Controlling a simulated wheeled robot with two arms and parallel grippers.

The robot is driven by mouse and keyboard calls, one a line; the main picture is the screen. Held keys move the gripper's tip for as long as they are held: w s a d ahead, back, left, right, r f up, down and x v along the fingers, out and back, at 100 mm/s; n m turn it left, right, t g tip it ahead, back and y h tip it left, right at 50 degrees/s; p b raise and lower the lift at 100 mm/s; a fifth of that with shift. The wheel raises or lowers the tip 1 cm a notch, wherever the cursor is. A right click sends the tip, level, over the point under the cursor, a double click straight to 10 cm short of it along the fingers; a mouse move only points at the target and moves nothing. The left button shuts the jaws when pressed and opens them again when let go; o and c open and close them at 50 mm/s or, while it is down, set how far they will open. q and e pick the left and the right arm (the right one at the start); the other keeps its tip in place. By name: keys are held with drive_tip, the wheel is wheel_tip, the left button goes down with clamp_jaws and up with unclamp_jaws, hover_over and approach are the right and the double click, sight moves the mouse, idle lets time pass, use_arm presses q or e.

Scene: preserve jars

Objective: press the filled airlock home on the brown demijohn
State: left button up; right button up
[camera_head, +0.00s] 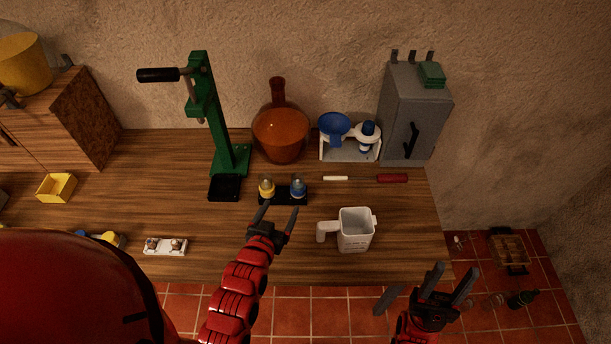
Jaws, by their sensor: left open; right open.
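The brown demijohn (281,132) stands upright at the back of the wooden bench against the wall. Nothing can be made out on top of its narrow neck. A small black stand (283,198) in front of it holds a yellow-topped piece (266,186) and a blue-topped piece (298,186), which look like airlocks. I cannot tell whether either is filled. My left gripper (277,212) is open and empty, just in front of the stand, its fingers pointing at the two pieces. My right gripper (455,270) is open and empty, beyond the bench's front right corner, over the tiled floor.
A green lever press (220,120) stands left of the demijohn. A white rack (340,153) with a blue funnel (334,124) and a grey cabinet (415,115) stand to its right. A white jug (356,230) stands near the front edge. A white tray (165,247) lies left.

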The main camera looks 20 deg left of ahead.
use_arm(q)
drive_tip(key=b, duration=1.4)
approach(296, 188)
drive_tip(key=shift+g, duration=0.4)
drive_tip(key=x, duration=0.6)
drive_tip(key=shift+w+a+r, duration=0.1)
drive_tip(key=shift+w+r, duration=0.15)
drive_tip(key=shift+r, duration=0.1)
drive_tip(key=shift+w+f+b, duration=0.1)
drive_tip(key=shift+w+b, duration=0.35)
drive_tip(key=shift+w+p, duration=0.4)
drive_tip(key=shift+p, duration=0.05)
drive_tip(key=p+x, duration=0.1)
drive_tip(key=x, duration=0.2)
drive_tip(key=shift+f, duration=0.2)
drive_tip(key=shift+w+f+p, duration=0.15)
drive_tip(key=shift+w+p, duration=0.2)
drive_tip(key=shift+w, duration=0.05)
drive_tip(key=shift+w+f, duration=0.2)
drive_tip(key=c, duration=1.3)
drive_tip(key=shift+r, duration=0.1)
